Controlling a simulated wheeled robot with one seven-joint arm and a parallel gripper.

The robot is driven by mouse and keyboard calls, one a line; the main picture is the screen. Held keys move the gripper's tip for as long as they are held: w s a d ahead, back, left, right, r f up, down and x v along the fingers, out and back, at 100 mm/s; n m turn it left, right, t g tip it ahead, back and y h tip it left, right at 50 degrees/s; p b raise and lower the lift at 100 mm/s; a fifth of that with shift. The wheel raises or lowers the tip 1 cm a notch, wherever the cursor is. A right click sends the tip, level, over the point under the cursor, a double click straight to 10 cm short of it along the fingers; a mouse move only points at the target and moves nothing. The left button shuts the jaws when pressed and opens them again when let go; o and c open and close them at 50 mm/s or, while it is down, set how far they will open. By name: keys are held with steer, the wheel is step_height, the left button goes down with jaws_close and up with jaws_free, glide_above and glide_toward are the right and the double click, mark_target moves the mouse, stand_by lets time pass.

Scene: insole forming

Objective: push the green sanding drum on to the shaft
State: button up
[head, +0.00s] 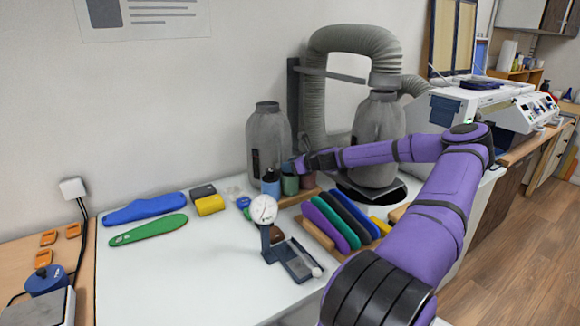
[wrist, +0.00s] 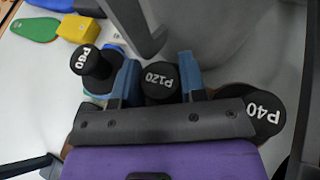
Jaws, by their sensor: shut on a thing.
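The green sanding drum (head: 290,185) stands upright in the middle of a short row of drums in the head view. In the wrist view its black top, marked P120 (wrist: 160,80), lies between the two blue fingers of my gripper (wrist: 158,88). My gripper (head: 299,166) is shut on this drum from above in the head view. Whether the drum touches its stand or is lifted I cannot tell. I cannot make out the shaft in either view.
A blue drum (head: 270,184), marked P60 (wrist: 92,62), stands close on the left. A reddish-brown drum (head: 307,180), marked P40 (wrist: 265,108), is close on the right. A dial gauge (head: 263,210) and a rack of coloured insoles (head: 335,222) stand in front. Grey canisters (head: 268,140) stand behind.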

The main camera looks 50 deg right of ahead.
steer(key=shift+r, duration=0.15)
steer(key=shift+r, duration=2.2)
